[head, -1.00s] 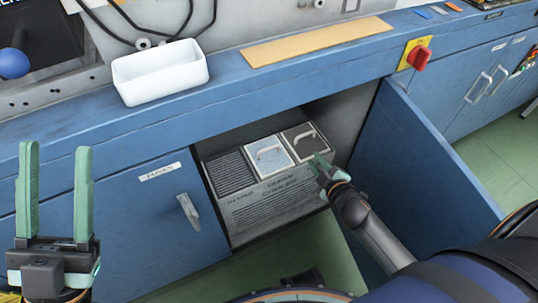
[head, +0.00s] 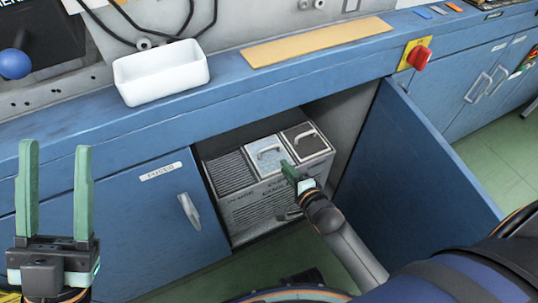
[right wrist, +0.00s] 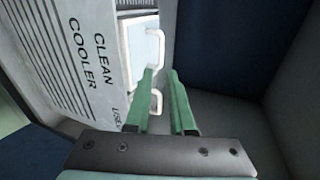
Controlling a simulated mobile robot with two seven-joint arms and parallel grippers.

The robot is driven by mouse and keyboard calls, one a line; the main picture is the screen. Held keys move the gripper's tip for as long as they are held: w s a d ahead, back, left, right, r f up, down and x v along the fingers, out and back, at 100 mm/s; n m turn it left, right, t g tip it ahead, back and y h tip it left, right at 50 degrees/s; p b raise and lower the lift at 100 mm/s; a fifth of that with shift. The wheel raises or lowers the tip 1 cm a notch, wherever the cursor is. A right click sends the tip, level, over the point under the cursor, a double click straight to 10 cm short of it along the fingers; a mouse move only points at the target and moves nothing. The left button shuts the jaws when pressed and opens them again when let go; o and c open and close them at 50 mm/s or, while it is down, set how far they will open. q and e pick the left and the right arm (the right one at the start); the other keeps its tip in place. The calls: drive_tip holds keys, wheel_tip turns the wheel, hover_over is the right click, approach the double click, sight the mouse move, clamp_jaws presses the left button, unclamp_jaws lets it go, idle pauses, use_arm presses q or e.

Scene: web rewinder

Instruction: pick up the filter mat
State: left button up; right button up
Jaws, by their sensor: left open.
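A grey cooler box (head: 262,210) stands in the open cabinet bay. Its top has a dark grille (head: 230,172) at left, a pale filter panel with a handle (head: 268,156) in the middle and a darker handled panel (head: 306,142) at right. I cannot tell which panel is the filter mat. My right gripper (head: 287,168) is over the box's front top edge, by the pale panel. In the right wrist view, its green fingers (right wrist: 160,72) are apart, with a white handle (right wrist: 157,102) showing between them. My left gripper (head: 56,146) is open and empty, far left.
An open blue door (head: 410,165) stands to the right of the bay. The closed fuses door (head: 160,225) is to its left. A white bin (head: 160,75) and a tan board (head: 318,42) lie on the ledge above. A red switch (head: 420,57) sits at right.

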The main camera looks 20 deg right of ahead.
sight(269, 148)
drive_tip(key=b+x, duration=0.2)
drive_tip(key=x, duration=0.3)
drive_tip(key=shift+w+a+f+b, duration=0.1)
drive_tip(key=shift+w+f+b, duration=0.15)
drive_tip(key=shift+w+b, duration=0.1)
drive_tip(key=shift+w+f, duration=0.1)
drive_tip(key=shift+w, duration=0.5)
drive_tip(key=b+x, duration=0.3)
drive_tip(key=x, duration=0.1)
drive_tip(key=shift+a, duration=0.15)
drive_tip(key=shift+w+f, duration=0.15)
drive_tip(key=shift+w, duration=0.4)
clamp_jaws()
